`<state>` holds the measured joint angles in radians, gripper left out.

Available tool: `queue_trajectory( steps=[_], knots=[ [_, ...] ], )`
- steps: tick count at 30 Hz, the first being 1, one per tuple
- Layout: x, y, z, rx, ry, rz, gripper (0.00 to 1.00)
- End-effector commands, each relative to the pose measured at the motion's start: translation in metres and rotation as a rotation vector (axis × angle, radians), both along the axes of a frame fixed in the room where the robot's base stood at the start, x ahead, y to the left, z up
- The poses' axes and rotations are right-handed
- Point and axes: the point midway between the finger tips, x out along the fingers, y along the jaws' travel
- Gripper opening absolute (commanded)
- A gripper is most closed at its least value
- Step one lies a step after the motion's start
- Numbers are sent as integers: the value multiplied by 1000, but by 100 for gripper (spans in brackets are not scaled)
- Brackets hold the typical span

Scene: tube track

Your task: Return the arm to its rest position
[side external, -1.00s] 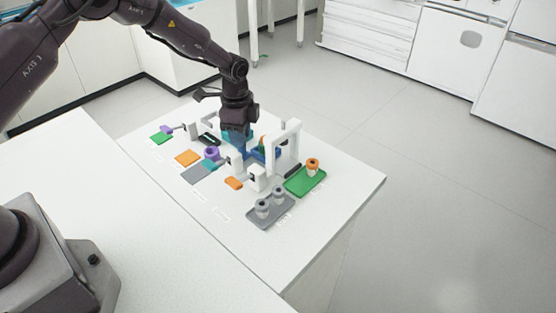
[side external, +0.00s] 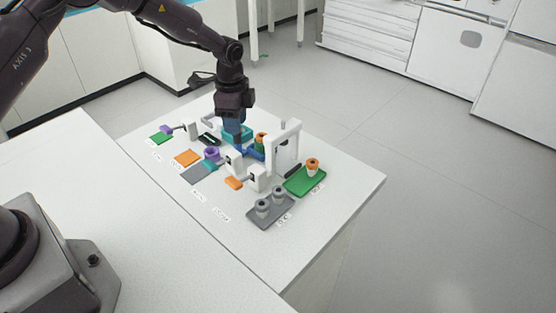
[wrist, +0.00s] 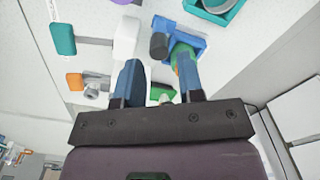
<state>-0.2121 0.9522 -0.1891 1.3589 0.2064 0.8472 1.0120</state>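My gripper (side external: 233,132) hangs pointing down above the far middle of the white work table, in front of the teal tray in the side external view. In the wrist view its two blue fingers (wrist: 158,80) stand apart with no object clearly held between them. The blue holder (wrist: 190,42) shows beyond the right finger, with a dark cylinder (wrist: 158,46) beside it and a green part (wrist: 181,52) in it. In the side view an orange-and-green piece (side external: 261,141) stands by the blue holder (side external: 253,153). The fingertips partly overlap the teal tray (side external: 246,131), so their exact height is unclear.
A white arch (side external: 286,136) stands right of my gripper. Nearer are a green tray (side external: 298,187) with an orange-ringed piece (side external: 312,166) and a grey tray (side external: 271,217) with two grey pieces. Colored plates and white blocks lie left. Space above the table is clear.

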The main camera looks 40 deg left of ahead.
Motion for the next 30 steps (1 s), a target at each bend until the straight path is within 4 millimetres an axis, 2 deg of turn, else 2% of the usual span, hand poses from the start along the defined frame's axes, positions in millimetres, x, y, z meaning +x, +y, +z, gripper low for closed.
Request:
queue_trajectory(
  steps=[7,17,21,24,30],
  knots=[
    [0,0,18,-1,2,0,35],
    [-1,0,19,-1,3,7,35],
    [-2,-1,18,-4,8,96,35],
    [-25,-5,7,-10,71,228,35],
    [-67,-10,53,17,80,475,35]
  ],
)
